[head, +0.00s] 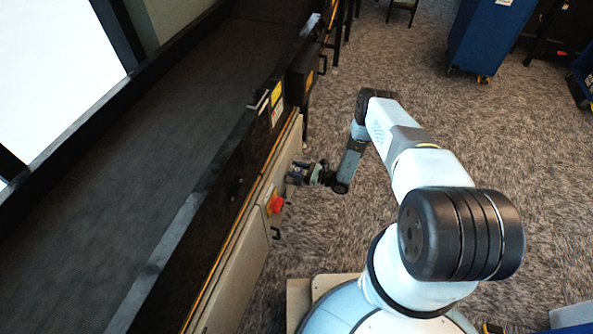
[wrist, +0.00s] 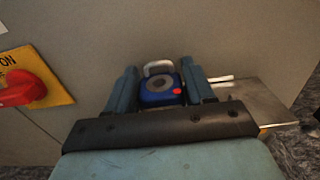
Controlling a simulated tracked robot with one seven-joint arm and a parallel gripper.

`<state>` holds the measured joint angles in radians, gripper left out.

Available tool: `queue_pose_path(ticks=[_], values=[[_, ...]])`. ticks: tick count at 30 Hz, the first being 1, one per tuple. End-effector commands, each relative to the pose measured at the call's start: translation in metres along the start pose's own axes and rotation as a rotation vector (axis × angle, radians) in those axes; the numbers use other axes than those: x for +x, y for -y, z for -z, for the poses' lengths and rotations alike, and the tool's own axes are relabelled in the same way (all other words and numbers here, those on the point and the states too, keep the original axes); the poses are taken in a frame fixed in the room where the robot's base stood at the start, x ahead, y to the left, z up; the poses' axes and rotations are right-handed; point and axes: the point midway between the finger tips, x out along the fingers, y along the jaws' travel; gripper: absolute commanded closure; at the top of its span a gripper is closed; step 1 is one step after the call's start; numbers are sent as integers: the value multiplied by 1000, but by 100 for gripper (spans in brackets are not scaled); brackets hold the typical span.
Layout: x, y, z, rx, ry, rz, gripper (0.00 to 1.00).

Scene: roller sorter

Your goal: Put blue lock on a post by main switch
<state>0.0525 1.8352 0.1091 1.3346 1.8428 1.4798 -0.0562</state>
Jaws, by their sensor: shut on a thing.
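The blue lock (wrist: 158,92) sits between the two fingers of my gripper (wrist: 160,76), which is shut on it. Its silver shackle points away from my wrist towards a grey panel, and a small red spot shows on its body. The main switch is a red knob (wrist: 22,89) on a yellow plate (wrist: 58,92) marked ON, left of the lock. In the head view my gripper (head: 298,173) is beside the panel, a little above and right of the red knob (head: 276,204). I cannot make out a post, nor whether the shackle touches the panel.
The grey cabinet panel (head: 235,275) runs along the dark conveyor (head: 140,150). A black handle (head: 276,233) sticks out below the switch. A metallic plate (wrist: 265,105) shows right of my gripper. Carpeted floor (head: 320,230) is free beside the panel; a blue bin (head: 487,38) stands far off.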

Motion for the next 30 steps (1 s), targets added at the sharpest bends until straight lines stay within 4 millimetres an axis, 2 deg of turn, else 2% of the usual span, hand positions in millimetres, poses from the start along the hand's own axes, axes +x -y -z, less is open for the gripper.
queue_pose_path(ticks=[5, 6, 15, 24, 30], values=[[0, 0, 0, 0, -1, 0, 82], [0, 0, 0, 0, -1, 0, 45], [0, 0, 0, 0, -1, 0, 17], [-3, 0, 1, 1, -2, 1, 17], [-26, 1, 1, 0, -2, 4, 17]])
